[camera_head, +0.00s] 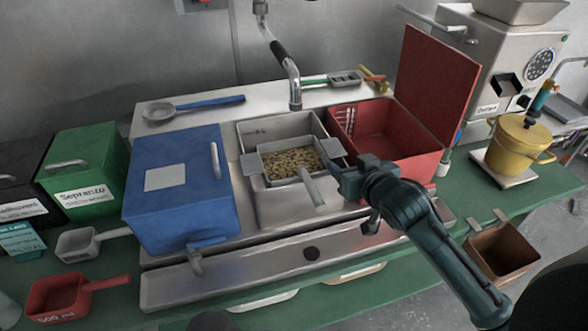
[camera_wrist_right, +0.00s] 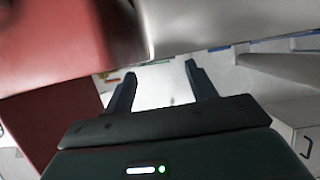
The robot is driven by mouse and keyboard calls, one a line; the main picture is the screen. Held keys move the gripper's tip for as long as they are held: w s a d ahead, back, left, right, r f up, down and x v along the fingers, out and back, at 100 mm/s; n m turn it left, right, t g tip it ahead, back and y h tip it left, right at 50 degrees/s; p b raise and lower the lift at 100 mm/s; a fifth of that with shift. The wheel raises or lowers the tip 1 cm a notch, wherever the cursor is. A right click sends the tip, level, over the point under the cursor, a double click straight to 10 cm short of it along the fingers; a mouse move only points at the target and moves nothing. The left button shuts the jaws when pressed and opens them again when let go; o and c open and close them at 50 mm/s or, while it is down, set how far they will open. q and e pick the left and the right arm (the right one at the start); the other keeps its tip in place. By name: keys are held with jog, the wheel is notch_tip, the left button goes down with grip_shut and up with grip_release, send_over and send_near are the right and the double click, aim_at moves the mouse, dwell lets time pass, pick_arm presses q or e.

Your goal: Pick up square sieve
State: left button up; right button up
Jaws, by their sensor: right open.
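The square sieve (camera_head: 283,182) is a grey metal box with a pale handle (camera_head: 313,192) at the front. It holds greenish-brown beans (camera_head: 292,162) and sits over the metal basin (camera_head: 268,130) in the middle of the counter. My right gripper (camera_head: 338,168) is just right of the sieve, close to its right wall; I cannot tell whether it touches. In the right wrist view my right gripper (camera_wrist_right: 160,88) has its two fingers apart, with nothing clearly between them. My left gripper is not in view.
A blue box (camera_head: 180,190) stands left of the sieve. A red open bin (camera_head: 385,135) with a raised lid is behind my right gripper. A faucet (camera_head: 292,80) rises behind the basin. A yellow pot (camera_head: 522,142) and a brown container (camera_head: 500,255) are at the right.

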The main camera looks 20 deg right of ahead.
aim_at(338, 156)
jog(key=shift+p+x, duration=0.5)
jog(key=shift+x, duration=2.6)
jog(key=shift+c, duration=0.4)
jog(key=shift+r, duration=0.1)
jog(key=c, duration=0.9)
